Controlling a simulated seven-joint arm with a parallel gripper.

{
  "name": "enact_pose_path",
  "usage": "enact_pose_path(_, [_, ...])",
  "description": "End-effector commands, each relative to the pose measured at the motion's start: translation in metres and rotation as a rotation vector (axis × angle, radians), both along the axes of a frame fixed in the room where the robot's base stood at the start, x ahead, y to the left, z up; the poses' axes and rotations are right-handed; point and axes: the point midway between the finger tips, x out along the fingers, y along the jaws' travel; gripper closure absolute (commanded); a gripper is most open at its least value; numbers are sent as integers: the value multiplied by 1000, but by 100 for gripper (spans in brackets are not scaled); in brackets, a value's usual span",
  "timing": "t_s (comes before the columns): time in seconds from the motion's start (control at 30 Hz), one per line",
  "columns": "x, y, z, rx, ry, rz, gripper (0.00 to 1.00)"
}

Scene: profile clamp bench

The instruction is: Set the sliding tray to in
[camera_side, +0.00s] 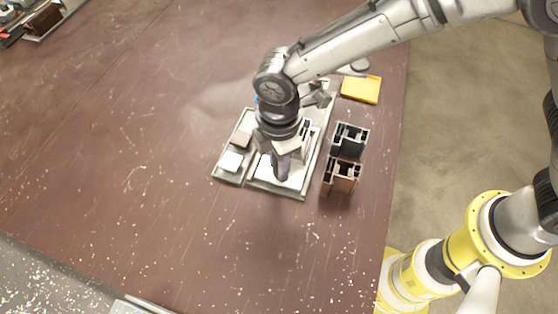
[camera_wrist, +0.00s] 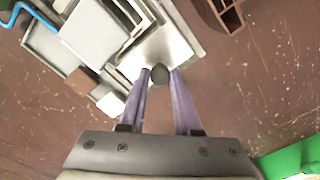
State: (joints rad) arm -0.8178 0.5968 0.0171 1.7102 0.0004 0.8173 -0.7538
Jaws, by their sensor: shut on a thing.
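The sliding tray (camera_side: 293,182) is a pale metal plate at the near end of a grey fixture in the side view. It also shows in the wrist view (camera_wrist: 172,44), with a small dark round knob (camera_wrist: 159,75) at its edge. My gripper (camera_side: 281,175) points down over the tray. In the wrist view the two purple fingers of my gripper (camera_wrist: 160,74) are closed on the knob from both sides. My wrist hides part of the fixture in the side view, so how far the tray sits in or out is hard to tell.
A white block (camera_side: 232,161) and a brown block (camera_side: 241,140) sit on the fixture's left part. Dark (camera_side: 350,138) and brown (camera_side: 342,176) profile pieces stand close at right. A yellow block (camera_side: 361,89) lies behind. The brown tabletop (camera_side: 150,180) is clear at left and front.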

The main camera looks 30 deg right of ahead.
Motion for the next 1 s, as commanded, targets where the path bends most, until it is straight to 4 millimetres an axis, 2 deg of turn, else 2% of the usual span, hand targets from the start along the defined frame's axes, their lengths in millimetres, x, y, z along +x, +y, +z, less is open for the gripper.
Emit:
enact_pose_path(0.83, [0, 0, 1, 1, 0, 0, 100])
enact_pose_path(1.0, [16, -15, 2, 1, -1, -6, 100])
